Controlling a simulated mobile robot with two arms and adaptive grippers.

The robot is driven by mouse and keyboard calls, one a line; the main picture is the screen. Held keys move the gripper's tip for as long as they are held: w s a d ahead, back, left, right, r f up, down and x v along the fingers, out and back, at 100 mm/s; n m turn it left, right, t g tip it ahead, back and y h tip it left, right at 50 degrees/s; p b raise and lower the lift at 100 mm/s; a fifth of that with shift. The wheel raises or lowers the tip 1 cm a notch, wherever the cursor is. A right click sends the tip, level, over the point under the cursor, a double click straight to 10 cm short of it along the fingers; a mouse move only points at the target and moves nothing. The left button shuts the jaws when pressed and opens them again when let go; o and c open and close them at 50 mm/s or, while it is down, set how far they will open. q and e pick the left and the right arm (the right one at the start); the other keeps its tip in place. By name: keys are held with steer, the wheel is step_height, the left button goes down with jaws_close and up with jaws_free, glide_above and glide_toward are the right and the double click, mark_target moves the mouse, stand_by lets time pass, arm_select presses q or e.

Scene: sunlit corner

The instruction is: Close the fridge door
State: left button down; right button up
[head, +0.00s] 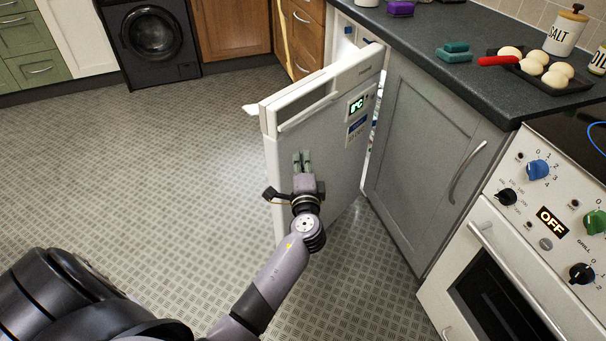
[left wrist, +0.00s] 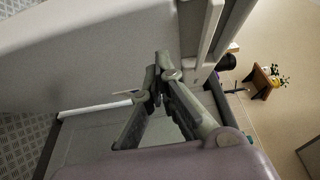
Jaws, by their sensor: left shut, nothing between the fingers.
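The fridge door (head: 335,140) stands open in the head view, swung out from the counter, with its outer face towards me. It has a small green display and labels on its upper right. Part of the fridge interior (head: 347,45) shows behind the door's top edge. My left gripper (head: 302,158) is in front of the door's outer face, fingers together and empty. In the left wrist view the closed fingers (left wrist: 160,75) point at the pale door (left wrist: 90,50). I cannot tell whether they touch it. My right gripper is not in view.
A grey cupboard (head: 425,150) stands right of the fridge, then a white cooker (head: 520,240). The dark worktop (head: 420,45) holds a tray of eggs (head: 545,75) and a salt jar (head: 567,30). A black washing machine (head: 150,38) stands at the back. The patterned floor (head: 130,150) at left is clear.

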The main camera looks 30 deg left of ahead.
mark_target(289, 141)
arm_select(q)
steer(key=shift+w+a, duration=0.15)
steer(key=shift+a, duration=0.85)
steer(key=shift+w+a, duration=0.15)
steer(key=shift+a, duration=0.8)
